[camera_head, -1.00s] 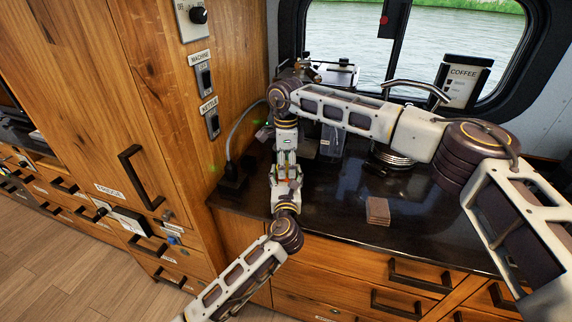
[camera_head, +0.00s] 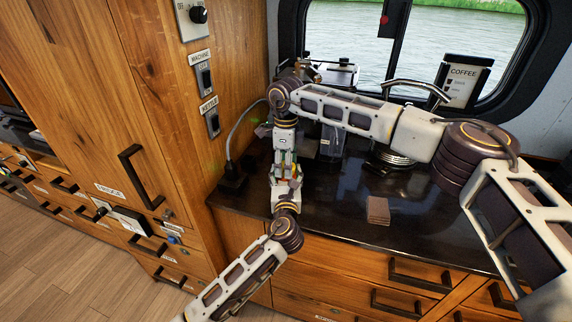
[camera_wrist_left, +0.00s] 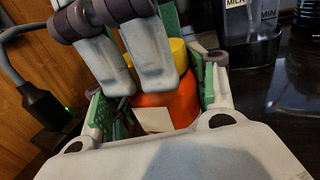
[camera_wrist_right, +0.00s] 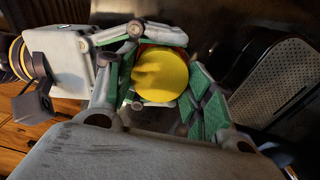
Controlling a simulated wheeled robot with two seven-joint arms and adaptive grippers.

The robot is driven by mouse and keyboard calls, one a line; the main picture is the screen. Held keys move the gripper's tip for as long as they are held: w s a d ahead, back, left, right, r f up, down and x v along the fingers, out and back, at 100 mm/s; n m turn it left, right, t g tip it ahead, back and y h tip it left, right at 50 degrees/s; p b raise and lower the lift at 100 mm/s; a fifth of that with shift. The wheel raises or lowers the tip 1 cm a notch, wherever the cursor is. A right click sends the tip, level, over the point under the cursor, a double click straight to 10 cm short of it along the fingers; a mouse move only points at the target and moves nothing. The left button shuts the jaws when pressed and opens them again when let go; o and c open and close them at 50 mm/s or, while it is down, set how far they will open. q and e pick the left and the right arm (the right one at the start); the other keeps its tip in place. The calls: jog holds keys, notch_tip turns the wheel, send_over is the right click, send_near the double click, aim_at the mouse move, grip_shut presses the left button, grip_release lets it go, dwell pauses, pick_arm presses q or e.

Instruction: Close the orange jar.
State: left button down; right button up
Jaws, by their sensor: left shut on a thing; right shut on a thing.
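The orange jar (camera_wrist_left: 181,104) has a pale label and stands between the green-padded fingers of my left gripper (camera_head: 286,176), which is shut on it. The yellow lid (camera_wrist_right: 162,76) is at the top of the jar, and it also shows in the left wrist view (camera_wrist_left: 179,50). My right gripper (camera_head: 285,155) comes from above and is shut on the lid, with its green pads on either side. Whether the lid is fully seated cannot be told.
The dark counter (camera_head: 335,215) holds a small stack of brown squares (camera_head: 378,210), a clear container (camera_head: 331,143) and a round metal item (camera_head: 393,158). The wooden cabinet (camera_head: 90,90) stands close on the left. The front middle of the counter is mostly clear.

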jog(key=o, duration=1.1)
jog(key=shift+r, duration=0.1)
jog(key=shift+r, duration=2.2)
jog(key=shift+r+n, duration=1.7)
jog(key=shift+f, duration=0.15)
